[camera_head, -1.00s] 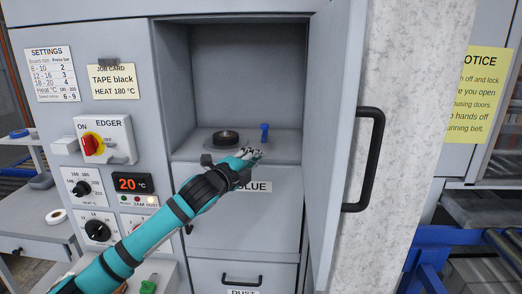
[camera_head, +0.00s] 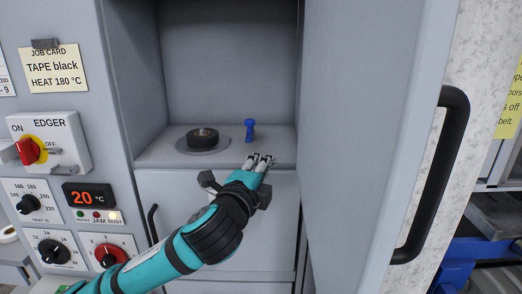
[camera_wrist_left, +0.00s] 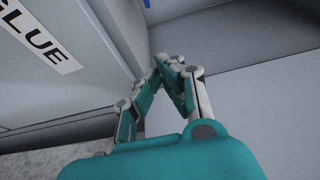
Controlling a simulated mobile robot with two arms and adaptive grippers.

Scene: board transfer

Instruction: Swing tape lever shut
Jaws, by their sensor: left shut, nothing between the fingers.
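The blue tape lever (camera_head: 250,129) stands upright on the shelf inside the open cabinet, to the right of the black tape roll (camera_head: 202,137) on its round grey plate (camera_head: 215,149). My left gripper (camera_head: 260,160) is shut and empty, at the front edge of the shelf, just below and to the right of the lever in the head view. It looks apart from the lever. In the left wrist view my gripper (camera_wrist_left: 172,62) has its fingertips together, and a small bit of the blue lever (camera_wrist_left: 147,3) shows at the top edge. My right gripper is not in view.
The cabinet door (camera_head: 375,130) stands open on the right, with a black handle (camera_head: 437,180). The GLUE panel (camera_wrist_left: 45,60) is below the shelf. The control panel with the red EDGER switch (camera_head: 30,150) is on the left. A display (camera_head: 88,194) reads 20 °C.

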